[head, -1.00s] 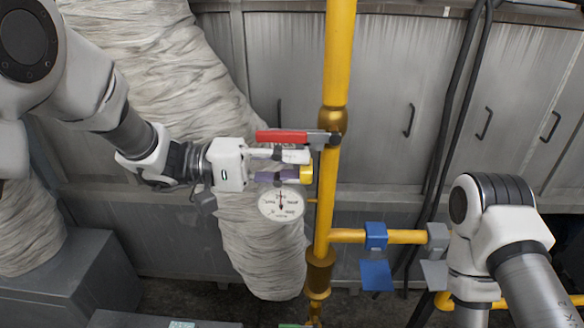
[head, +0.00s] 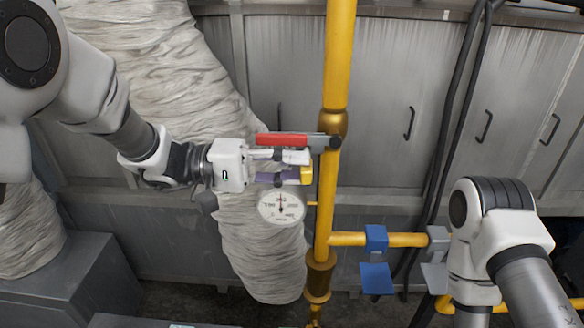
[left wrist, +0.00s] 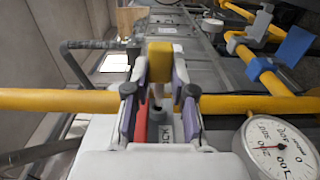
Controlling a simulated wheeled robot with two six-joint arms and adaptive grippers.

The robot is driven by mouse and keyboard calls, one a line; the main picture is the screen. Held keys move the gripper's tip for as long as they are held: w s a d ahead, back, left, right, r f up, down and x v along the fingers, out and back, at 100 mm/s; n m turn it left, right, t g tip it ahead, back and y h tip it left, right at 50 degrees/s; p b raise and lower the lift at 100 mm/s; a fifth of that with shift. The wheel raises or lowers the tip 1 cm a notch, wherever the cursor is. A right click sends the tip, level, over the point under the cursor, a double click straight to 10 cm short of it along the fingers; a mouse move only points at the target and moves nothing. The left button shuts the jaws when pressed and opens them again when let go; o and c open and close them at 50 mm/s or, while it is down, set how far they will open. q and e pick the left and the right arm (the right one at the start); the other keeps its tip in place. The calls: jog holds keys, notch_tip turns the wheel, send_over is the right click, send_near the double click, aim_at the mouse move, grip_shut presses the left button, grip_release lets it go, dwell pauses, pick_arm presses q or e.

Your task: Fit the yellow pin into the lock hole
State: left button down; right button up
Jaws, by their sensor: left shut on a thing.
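The yellow pin (head: 306,176) is at the tips of my left gripper (head: 296,168), just left of the vertical yellow pipe (head: 326,190). In the left wrist view, the pin's yellow block (left wrist: 160,60) sits between the two purple-padded fingers, which are shut on it. The red lever (head: 282,139) lies level just above the gripper in the head view. In the left wrist view, grey lettering that looks like part of "LOCK" (left wrist: 164,152) shows beside the red lever (left wrist: 140,126). I cannot make out the lock hole. My right gripper is out of view.
A round white gauge (head: 281,207) hangs close below my left gripper, left of the pipe. A branch pipe (head: 405,239) with a blue bracket (head: 376,238) runs right. A wrapped duct (head: 258,265) and grey cabinets (head: 280,60) stand behind.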

pick_arm(q)
jog(key=shift+w, duration=1.05)
dwell(0.5)
jog(key=c, duration=0.9)
grip_release()
jog(key=a, duration=1.2)
